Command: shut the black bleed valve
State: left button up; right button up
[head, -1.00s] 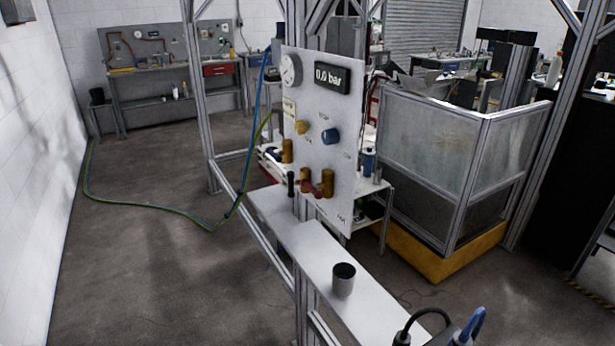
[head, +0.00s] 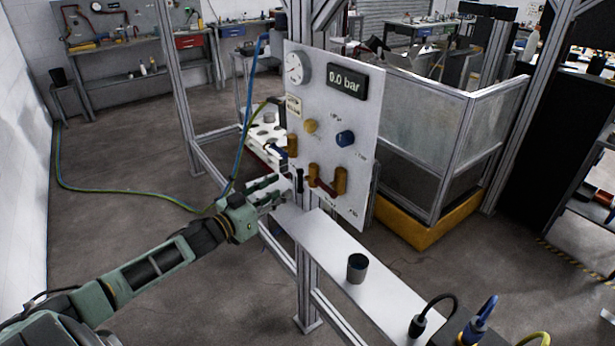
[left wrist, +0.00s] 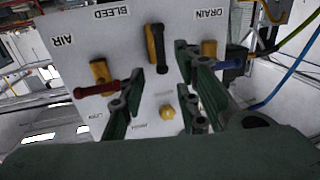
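The black bleed valve lever (left wrist: 161,55) sits at the middle brass valve, under the label BLEED (left wrist: 111,12) in the left wrist view. It runs lengthwise along the brass body there; in the head view it is a small dark upright piece (head: 300,181). My left gripper (head: 280,190) is beside the panel's lower left, level with the black lever. In the left wrist view its fingers (left wrist: 157,98) are spread, with the lever's end between them in the picture and nothing gripped. Whether they touch it cannot be told. My right gripper is not in view.
The red AIR lever (left wrist: 97,89) and blue DRAIN lever (left wrist: 232,64) flank the black one closely. The panel (head: 338,128) has a gauge (head: 297,67) and a display reading 0.0 bar (head: 347,86). A dark cup (head: 357,268) stands on the white shelf (head: 330,243) below.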

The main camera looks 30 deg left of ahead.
aim_at(301, 181)
pick_arm(q)
jog(key=w+d+p, duration=0.1)
jog(key=w, duration=0.6)
jog(key=shift+w+d+p, duration=0.2)
jog(key=shift+p, duration=0.1)
jog(key=shift+f, duration=0.1)
grip_shut()
